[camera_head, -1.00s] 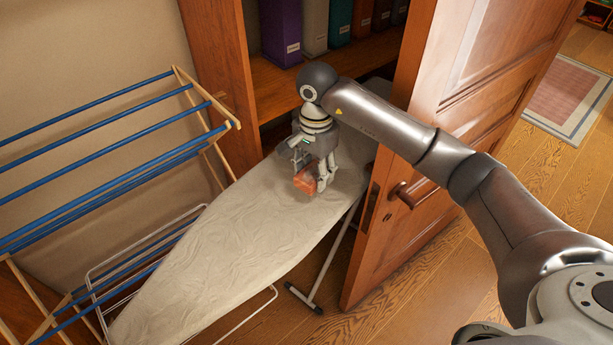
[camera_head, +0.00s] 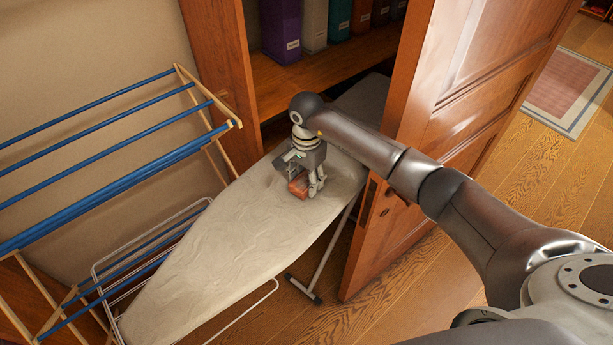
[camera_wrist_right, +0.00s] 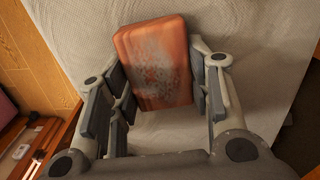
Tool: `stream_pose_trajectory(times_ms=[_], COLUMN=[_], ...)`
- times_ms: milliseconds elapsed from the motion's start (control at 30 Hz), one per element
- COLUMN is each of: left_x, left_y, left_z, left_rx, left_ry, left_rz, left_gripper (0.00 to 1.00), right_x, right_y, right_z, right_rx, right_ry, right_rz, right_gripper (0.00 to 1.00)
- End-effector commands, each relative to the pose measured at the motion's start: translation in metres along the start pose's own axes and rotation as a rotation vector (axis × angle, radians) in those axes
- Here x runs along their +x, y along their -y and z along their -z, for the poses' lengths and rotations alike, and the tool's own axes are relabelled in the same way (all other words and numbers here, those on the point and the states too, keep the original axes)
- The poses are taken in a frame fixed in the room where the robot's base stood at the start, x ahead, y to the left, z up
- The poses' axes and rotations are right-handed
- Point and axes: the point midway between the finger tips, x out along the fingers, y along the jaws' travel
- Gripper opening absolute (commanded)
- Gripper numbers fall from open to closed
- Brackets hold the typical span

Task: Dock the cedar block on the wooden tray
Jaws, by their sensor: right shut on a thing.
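The cedar block (camera_head: 298,188) is a reddish-orange block with rounded edges. In the right wrist view the block (camera_wrist_right: 153,62) shows a worn greyish patch on its face. My right gripper (camera_head: 304,187) is shut on it, with a finger on each side. The block is at the far part of the ironing board; I cannot tell whether it touches the cover. I cannot make out a wooden tray in either view. My left gripper is not in view.
The pale ironing board (camera_head: 235,240) runs from front left to the closet shelf (camera_head: 300,82) with binders. A drying rack (camera_head: 110,185) with blue bars stands at left. An open wooden door (camera_head: 470,90) stands right of the board, close to my right arm.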

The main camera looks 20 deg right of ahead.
Motion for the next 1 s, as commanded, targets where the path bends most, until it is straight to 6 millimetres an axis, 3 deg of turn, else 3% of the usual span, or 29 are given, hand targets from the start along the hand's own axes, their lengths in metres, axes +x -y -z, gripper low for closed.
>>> stream_pose_trajectory(times_ms=[167, 200, 333, 767, 867, 1000], left_x=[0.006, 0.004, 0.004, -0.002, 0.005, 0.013], left_y=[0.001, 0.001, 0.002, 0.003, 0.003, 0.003], left_z=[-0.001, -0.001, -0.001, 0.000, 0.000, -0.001], left_rx=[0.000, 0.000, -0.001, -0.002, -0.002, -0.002], left_ry=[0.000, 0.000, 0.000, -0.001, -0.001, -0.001], left_rz=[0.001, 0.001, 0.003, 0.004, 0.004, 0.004], left_gripper=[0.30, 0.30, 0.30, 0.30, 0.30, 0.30], right_x=[0.004, 0.003, 0.003, -0.002, -0.014, -0.043], right_y=[0.000, 0.000, 0.000, 0.000, 0.002, 0.002], right_z=[0.001, 0.001, 0.000, 0.000, 0.002, 0.002], right_rx=[0.000, 0.001, 0.001, 0.000, 0.000, 0.000], right_ry=[-0.002, -0.001, -0.001, 0.001, -0.004, -0.005], right_rz=[0.000, 0.000, 0.000, 0.000, 0.006, 0.007], right_gripper=[0.22, 0.50, 0.66, 0.67, 0.67, 0.67])
